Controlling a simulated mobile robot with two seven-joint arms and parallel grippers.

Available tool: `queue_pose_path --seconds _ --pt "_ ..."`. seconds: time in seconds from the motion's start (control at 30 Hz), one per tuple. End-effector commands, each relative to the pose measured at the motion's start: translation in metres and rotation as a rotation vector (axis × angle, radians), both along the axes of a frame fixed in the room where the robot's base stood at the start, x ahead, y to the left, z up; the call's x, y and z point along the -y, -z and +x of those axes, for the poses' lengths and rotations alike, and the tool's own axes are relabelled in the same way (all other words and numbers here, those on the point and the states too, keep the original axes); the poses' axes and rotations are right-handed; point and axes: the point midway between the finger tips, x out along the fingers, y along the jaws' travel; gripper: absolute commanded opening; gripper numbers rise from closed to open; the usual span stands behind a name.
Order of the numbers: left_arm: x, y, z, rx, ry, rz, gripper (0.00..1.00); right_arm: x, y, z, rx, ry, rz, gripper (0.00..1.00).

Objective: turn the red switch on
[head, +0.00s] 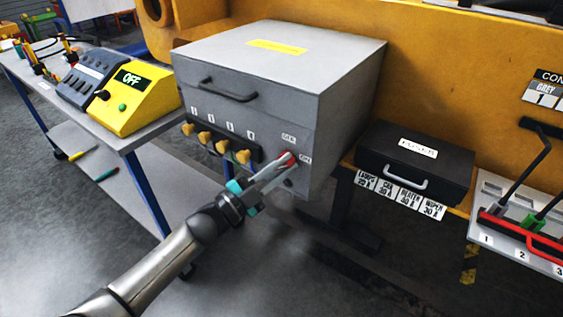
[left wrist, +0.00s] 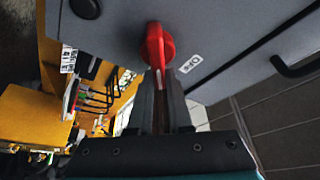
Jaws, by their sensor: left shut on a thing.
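The red switch (head: 289,158) is on the front face of the grey metal box (head: 300,105), near its lower right corner. A label (head: 289,138) is above it and another label (head: 305,158) is to its right. My left gripper (head: 280,168) reaches up to the switch from below left and is shut on its red handle. In the left wrist view the red knob (left wrist: 156,42) has its thin handle between the two fingertips (left wrist: 161,85). The fingers partly hide the handle, so I cannot tell its exact position. My right gripper is not in view.
Yellow knobs (head: 203,138) sit in a row left of the switch, under numbered labels. A drawer-like handle (head: 228,92) sticks out above them. A black case (head: 415,160) stands to the right. A yellow control box (head: 130,98) marked OFF is on the bench at left.

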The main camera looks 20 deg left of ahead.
Motion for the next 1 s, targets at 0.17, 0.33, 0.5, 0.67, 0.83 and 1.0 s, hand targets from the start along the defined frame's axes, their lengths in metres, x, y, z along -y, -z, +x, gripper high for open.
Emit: queue_pose_path --seconds 0.17,0.33,0.5,0.67,0.83,1.0 --pt "0.001 0.002 -0.001 0.057 0.0 0.163 0.0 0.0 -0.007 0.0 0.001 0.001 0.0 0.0" --pt "0.003 0.005 -0.001 0.111 0.001 0.31 0.0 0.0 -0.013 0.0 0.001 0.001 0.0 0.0" --pt "0.004 0.007 -0.002 0.159 0.0 0.444 0.0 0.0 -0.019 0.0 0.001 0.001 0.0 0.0" --pt "0.004 0.01 -0.002 0.195 0.0 0.544 0.0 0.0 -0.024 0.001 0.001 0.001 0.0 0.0" --pt "0.004 0.012 -0.002 0.223 0.0 0.619 0.0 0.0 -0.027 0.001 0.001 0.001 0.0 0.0" --pt "0.004 0.014 -0.002 0.238 -0.001 0.663 0.0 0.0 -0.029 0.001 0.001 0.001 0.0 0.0"
